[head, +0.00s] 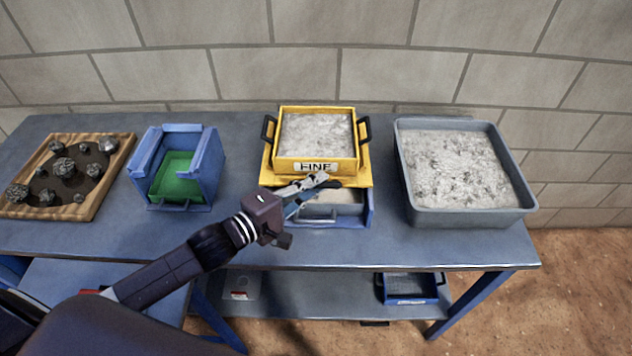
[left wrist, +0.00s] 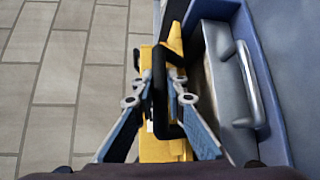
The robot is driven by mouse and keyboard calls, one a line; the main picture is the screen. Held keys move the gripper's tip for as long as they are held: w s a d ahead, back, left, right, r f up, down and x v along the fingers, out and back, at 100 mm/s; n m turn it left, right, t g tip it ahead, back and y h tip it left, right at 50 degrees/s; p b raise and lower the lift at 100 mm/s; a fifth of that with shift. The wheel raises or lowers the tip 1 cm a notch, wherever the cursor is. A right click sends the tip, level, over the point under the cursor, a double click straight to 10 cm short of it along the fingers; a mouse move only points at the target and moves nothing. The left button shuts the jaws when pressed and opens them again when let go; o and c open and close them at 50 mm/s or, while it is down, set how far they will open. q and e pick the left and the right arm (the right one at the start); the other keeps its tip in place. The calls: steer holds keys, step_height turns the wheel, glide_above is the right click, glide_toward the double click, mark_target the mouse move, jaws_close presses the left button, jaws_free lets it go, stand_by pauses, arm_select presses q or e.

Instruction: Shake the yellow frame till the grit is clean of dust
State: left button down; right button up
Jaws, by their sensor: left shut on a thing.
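The yellow frame (head: 316,166), labelled FINE, sits on a yellow base on the table and holds pale grey, dusty-looking grit (head: 316,134). It has black handles at its left and right sides. My left gripper (head: 326,181) is at its front, below the label, shut on a black front handle. In the left wrist view the two fingers of my left gripper (left wrist: 161,88) are on either side of this black handle (left wrist: 162,108), with the yellow frame (left wrist: 146,60) behind. My right gripper is not in view.
A blue-grey tray (head: 480,217) of grey grit stands at the right. Under the frame is a drawer with a metal handle (left wrist: 246,85). A blue box with a green inside (head: 175,175) and a wooden tray of rocks (head: 83,214) stand at the left. A block wall is behind.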

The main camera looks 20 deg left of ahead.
arm_select(q)
steer(key=s+p, duration=0.1)
steer(key=s, duration=0.1)
steer(key=s+d+p, duration=0.1)
steer(key=s+p, duration=0.1)
steer(key=s, duration=0.1)
steer(key=shift+d, duration=0.2)
steer(key=c, duration=1.9)
jaws_free()
steer(key=shift+c, duration=0.2)
steer(key=shift+s, duration=0.1)
steer(key=v, duration=1.2)
